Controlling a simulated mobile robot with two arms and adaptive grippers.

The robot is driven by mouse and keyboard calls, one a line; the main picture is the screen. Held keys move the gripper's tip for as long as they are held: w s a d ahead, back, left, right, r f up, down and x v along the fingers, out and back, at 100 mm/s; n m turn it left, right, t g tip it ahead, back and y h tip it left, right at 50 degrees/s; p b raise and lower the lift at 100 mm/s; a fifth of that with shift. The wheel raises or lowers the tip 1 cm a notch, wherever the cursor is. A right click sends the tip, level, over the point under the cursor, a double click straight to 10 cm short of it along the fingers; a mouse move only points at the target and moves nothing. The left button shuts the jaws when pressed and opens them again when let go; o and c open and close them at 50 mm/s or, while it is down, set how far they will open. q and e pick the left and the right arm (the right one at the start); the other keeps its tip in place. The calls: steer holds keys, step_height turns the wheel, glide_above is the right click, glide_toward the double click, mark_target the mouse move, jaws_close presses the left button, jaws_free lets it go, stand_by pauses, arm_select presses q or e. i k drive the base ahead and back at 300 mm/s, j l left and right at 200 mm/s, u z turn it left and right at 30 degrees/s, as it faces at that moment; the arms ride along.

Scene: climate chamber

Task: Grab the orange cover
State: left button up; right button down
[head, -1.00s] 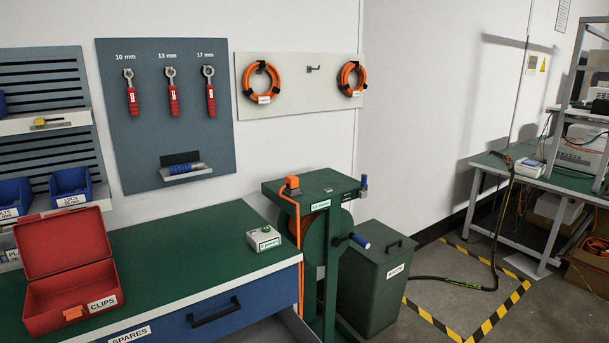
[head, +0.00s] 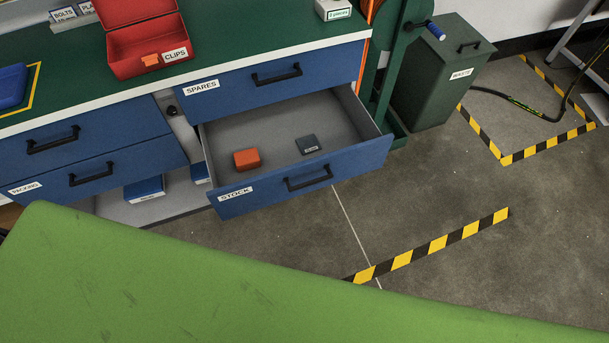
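A small orange block-shaped piece (head: 246,159), which looks like the orange cover, lies in the open STOCK drawer (head: 352,170). It is in the left part of the drawer, near the front panel. A small dark grey piece (head: 307,144) with a label lies apart from it, to its right. The drawer is pulled well out below the shut SPARES drawer (head: 240,93). Neither of my grippers is in view.
A large scuffed green surface (head: 200,290) fills the foreground below the drawer; I cannot tell what it belongs to. An open red CLIPS box (head: 125,62) stands on the green worktop (head: 220,40). A dark green WASTE bin (head: 440,75) stands at right.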

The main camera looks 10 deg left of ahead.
mark_target(246, 160)
steer(key=u, duration=0.95)
